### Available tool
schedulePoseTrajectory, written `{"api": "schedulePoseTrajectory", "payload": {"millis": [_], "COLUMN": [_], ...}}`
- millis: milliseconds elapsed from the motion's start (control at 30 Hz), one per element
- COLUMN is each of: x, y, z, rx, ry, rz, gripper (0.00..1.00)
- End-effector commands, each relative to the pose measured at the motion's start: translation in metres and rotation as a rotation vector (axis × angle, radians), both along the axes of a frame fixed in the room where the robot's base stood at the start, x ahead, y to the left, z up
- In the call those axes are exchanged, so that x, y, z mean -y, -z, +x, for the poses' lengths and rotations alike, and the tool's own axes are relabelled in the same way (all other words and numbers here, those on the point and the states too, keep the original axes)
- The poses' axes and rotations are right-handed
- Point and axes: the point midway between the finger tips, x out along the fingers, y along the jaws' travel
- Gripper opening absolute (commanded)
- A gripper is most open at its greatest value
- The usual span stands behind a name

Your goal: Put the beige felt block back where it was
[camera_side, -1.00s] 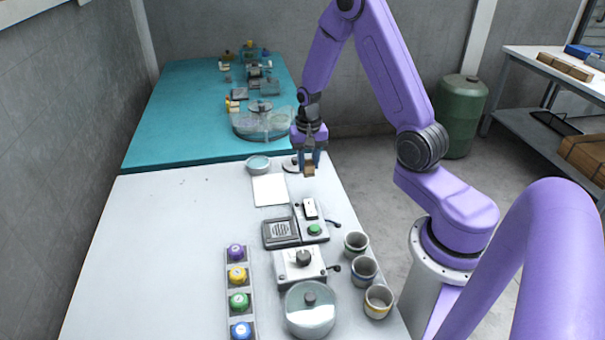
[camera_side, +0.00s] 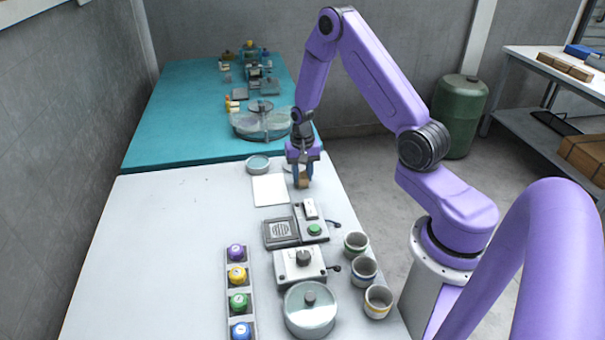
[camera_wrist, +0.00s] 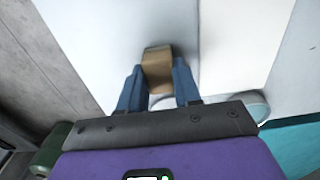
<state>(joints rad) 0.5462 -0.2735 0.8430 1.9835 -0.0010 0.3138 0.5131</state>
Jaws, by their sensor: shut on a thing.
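The beige felt block (camera_side: 302,182) is between the fingertips of my gripper (camera_side: 303,176), low over the far right part of the pale table. It also shows in the wrist view (camera_wrist: 157,68), with a blue finger on each side of it; my gripper (camera_wrist: 157,80) is shut on it. I cannot tell whether the block touches the table. A white square pad (camera_side: 269,190) lies just left of the block. A round, pale disc (camera_side: 291,167) behind the gripper is partly hidden by it.
A shallow round dish (camera_side: 258,164) stands behind the pad. A grey device with a green button (camera_side: 314,229) stands in front of the gripper. Three cups (camera_side: 364,270) line the right edge. A rack of coloured-topped pots (camera_side: 238,275) stands at front left. The table's left side is clear.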

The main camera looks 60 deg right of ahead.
Motion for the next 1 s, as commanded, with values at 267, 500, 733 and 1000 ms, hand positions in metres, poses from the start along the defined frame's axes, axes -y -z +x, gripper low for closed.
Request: {"api": "schedulePoseTrajectory", "payload": {"millis": [267, 500, 733, 1000], "x": [0.0, 0.0, 0.0, 0.0], "y": [0.003, 0.003, -0.014, -0.061], "z": [0.0, 0.0, 0.001, 0.001], "rx": [0.0, 0.0, 0.002, 0.004], "ry": [0.0, 0.0, 0.0, -0.001], "rz": [0.0, 0.0, -0.001, -0.001], "gripper": [0.58, 0.58, 0.58, 0.58]}}
